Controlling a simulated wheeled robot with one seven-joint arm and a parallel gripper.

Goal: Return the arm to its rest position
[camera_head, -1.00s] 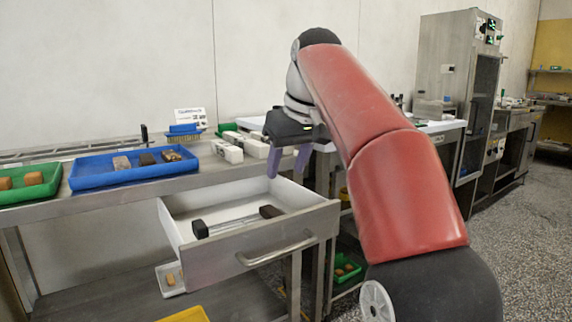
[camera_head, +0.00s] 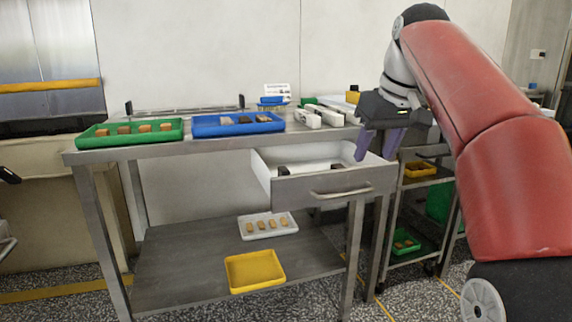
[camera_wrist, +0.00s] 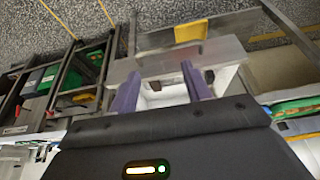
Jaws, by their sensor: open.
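My red and grey arm fills the right side of the head view. My gripper (camera_head: 380,146) hangs from it, pointing down, with its purple fingers apart and nothing seen between them. It is in front of or above the right end of the open drawer (camera_head: 345,188); the exact gap cannot be told. In the wrist view the two purple fingers (camera_wrist: 163,92) are spread, with the white drawer interior (camera_wrist: 165,94) showing between them. Dark-ended items lie in the drawer, partly hidden by its front.
A steel table holds a green tray (camera_head: 105,140) and a blue tray (camera_head: 205,129) with small blocks. White blocks (camera_head: 308,118) stand right of them. A white tray (camera_head: 250,234) and yellow tray (camera_head: 236,283) are on the lower shelf. A shelf rack (camera_head: 440,176) stands to the right.

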